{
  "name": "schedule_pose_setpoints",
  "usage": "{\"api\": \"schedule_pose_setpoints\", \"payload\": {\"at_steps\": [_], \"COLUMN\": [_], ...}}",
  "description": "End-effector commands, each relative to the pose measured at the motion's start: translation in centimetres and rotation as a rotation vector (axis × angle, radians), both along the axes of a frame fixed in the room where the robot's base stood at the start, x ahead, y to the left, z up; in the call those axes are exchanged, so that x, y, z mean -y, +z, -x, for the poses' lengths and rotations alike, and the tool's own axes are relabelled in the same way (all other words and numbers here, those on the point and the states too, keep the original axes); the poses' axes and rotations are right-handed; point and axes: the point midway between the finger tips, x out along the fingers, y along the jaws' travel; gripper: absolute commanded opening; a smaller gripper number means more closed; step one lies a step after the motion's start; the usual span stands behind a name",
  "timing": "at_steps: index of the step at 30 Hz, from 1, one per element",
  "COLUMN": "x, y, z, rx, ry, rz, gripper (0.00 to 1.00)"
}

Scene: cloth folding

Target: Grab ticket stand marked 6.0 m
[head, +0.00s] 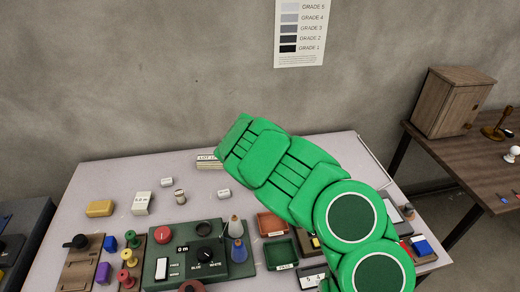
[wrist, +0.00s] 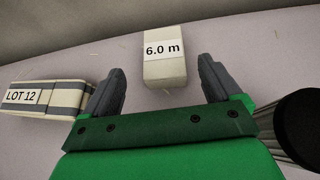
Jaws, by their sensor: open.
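The ticket stand marked 6.0 m (wrist: 165,74) is a cream block with a white label, upright on the pale table in the wrist view. It stands ahead of my gripper (wrist: 161,66), roughly centred between the two dark fingers. The fingers are spread, with a gap on each side of the stand and nothing held. In the head view my green arm reaches over the table and hides the fingers; I cannot make out this stand there. Another cream stand (head: 142,203) with a label too small to read surely is at the left of the table.
A banded LOT 12 bundle (wrist: 42,97) lies close to the left finger; it also shows in the head view (head: 208,162). A dark round object (wrist: 300,120) is right of my gripper. A green control box (head: 185,268), spools and small trays fill the table's front.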

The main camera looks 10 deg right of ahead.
Motion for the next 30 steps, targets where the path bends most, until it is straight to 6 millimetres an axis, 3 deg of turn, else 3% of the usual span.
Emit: {"api": "schedule_pose_setpoints", "payload": {"at_steps": [18,30], "x": [0.4,0.5], "y": [-1.9,-2.1], "z": [-4.3,-4.7], "rx": [0.001,0.001], "ry": [0.001,0.001], "rz": [-0.003,0.0], "gripper": [0.91,0.9]}}
